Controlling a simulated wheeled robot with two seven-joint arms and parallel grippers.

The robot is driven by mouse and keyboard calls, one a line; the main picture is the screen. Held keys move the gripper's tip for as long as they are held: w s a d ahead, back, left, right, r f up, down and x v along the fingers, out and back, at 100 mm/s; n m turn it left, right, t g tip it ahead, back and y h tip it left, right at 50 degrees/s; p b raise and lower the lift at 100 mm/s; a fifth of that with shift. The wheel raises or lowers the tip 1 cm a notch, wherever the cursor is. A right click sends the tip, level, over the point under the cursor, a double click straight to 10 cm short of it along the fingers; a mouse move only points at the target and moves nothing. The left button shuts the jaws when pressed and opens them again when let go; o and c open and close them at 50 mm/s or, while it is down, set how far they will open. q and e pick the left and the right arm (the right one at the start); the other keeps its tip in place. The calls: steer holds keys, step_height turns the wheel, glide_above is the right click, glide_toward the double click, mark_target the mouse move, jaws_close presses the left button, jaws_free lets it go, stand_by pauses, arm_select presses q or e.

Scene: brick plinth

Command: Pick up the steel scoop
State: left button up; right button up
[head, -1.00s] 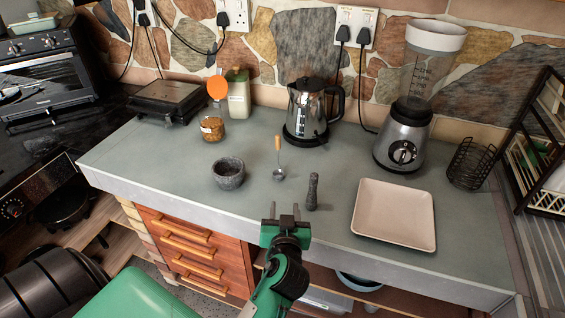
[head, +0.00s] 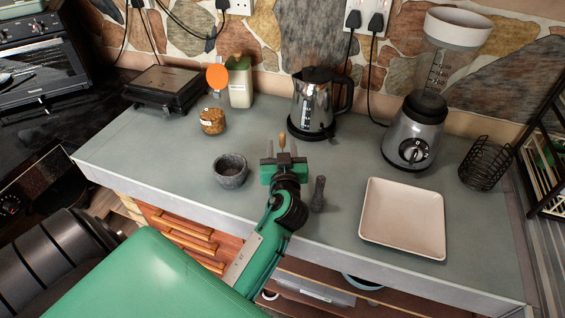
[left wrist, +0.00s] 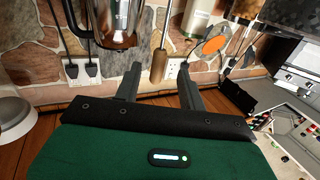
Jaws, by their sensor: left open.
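The steel scoop (head: 282,140) shows its wooden handle just beyond my left gripper in the head view; its steel bowl is hidden behind the gripper. My left gripper (head: 282,153) is open over the worktop, its fingers pointing toward the scoop. My right gripper is not in view.
A stone mortar (head: 231,171) stands left of my gripper and a dark pestle (head: 318,194) close to its right. A square plate (head: 403,217) lies farther right. A kettle (head: 315,104), a jar (head: 212,121) and a blender (head: 414,142) stand behind on the grey worktop (head: 160,145).

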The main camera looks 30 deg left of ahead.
mark_target(283, 142)
arm_select(q)
steer(key=shift+w+a+r, duration=0.1)
steer(key=shift+w+r, duration=0.05)
steer(key=p+x, duration=0.2)
steer(key=x, duration=0.2)
steer(key=shift+w+p, duration=0.2)
steer(key=shift+p, duration=0.2)
steer(key=shift+w+a+f, duration=0.15)
steer(key=shift+w+f, duration=0.05)
steer(key=shift+c, duration=0.4)
jaws_close()
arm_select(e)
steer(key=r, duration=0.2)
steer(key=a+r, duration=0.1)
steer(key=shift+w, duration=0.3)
